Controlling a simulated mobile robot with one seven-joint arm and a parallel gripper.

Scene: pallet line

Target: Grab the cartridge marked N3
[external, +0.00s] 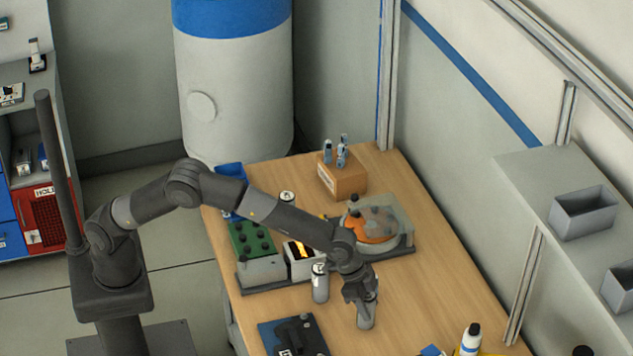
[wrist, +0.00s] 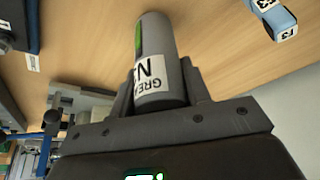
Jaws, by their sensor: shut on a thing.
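A grey cylindrical cartridge (wrist: 153,32) stands out between the two fingers of my gripper (wrist: 158,88) in the wrist view. Its white label shows "GREA" and a large "N"; the rest of the marking is partly cut off by the gripper, and a green strip shows on its side. In the external view my gripper (external: 361,287) points down, shut on this cartridge (external: 366,317). I cannot tell whether its bottom touches the table. Another light cylinder (external: 287,198) stands farther back.
A fixture with a green board (external: 251,238) and an orange round part (external: 371,230) lies behind my gripper. A wooden block (external: 342,182) holds blue tools. A dark blue case (external: 272,338) and a white bottle (external: 470,341) are near the front.

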